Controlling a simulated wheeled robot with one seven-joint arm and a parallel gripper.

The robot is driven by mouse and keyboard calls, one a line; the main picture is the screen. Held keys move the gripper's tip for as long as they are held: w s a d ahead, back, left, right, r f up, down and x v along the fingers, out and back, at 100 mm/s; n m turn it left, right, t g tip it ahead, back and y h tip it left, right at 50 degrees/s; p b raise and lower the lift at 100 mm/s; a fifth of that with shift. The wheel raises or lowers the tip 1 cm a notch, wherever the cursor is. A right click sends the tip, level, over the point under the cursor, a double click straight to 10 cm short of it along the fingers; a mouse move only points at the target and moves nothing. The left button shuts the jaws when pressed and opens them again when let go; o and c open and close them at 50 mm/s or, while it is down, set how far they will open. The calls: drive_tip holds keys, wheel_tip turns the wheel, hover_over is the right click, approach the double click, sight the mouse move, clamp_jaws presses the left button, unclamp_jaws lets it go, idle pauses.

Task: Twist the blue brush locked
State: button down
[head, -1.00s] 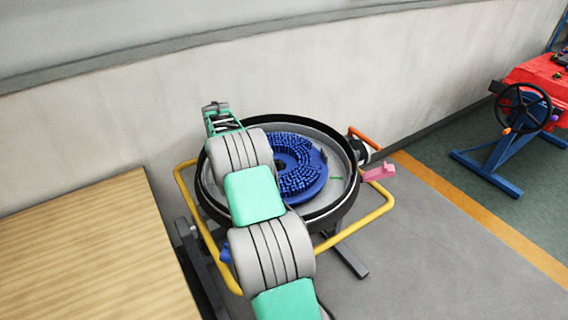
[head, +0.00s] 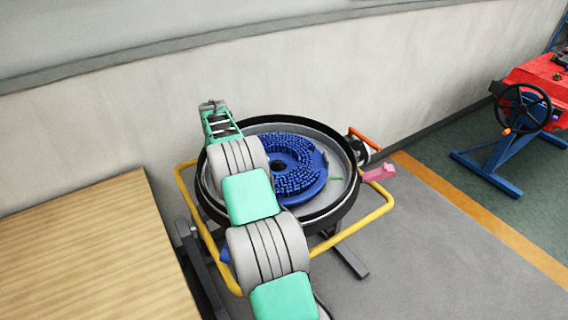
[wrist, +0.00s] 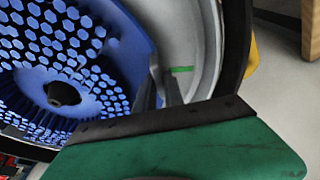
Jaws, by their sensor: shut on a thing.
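The blue brush (head: 303,180) lies in the round grey pan with a black rim (head: 345,205) in the head view; my arm covers its left part. In the wrist view the brush (wrist: 112,70) fills the left, with a dark hub (wrist: 63,93) at its centre. My gripper (wrist: 160,82) is at the brush's outer edge, its narrow fingers close together and shut on a part of the brush there. The exact grip is hard to see. A green mark (wrist: 182,69) shows on the pan just right of the fingers. The fingertips are hidden in the head view.
A yellow tube frame (head: 375,212) surrounds the pan. An orange handle (head: 364,139) and a pink block (head: 379,173) stick out at its right. A wooden table (head: 90,245) stands at the left. A red machine (head: 540,75) stands far right. The wall is close behind.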

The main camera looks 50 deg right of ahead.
drive_tip(key=shift+w+d+m, duration=0.5)
drive_tip(key=shift+w, duration=0.05)
drive_tip(key=shift+w+d+r+p, duration=0.1)
drive_tip(key=shift+w+d+p, duration=0.15)
drive_tip(key=shift+p, duration=0.35)
drive_tip(key=c, duration=1.9)
unclamp_jaws()
drive_tip(key=shift+w+d, duration=0.1)
drive_tip(key=shift+w, duration=0.05)
drive_tip(key=o, duration=0.5)
drive_tip(key=shift+o, duration=0.2)
drive_tip(key=shift+f, duration=0.35)
drive_tip(key=b+v, duration=0.1)
drive_tip(key=v, duration=0.7)
drive_tip(key=shift+r, duration=0.15)
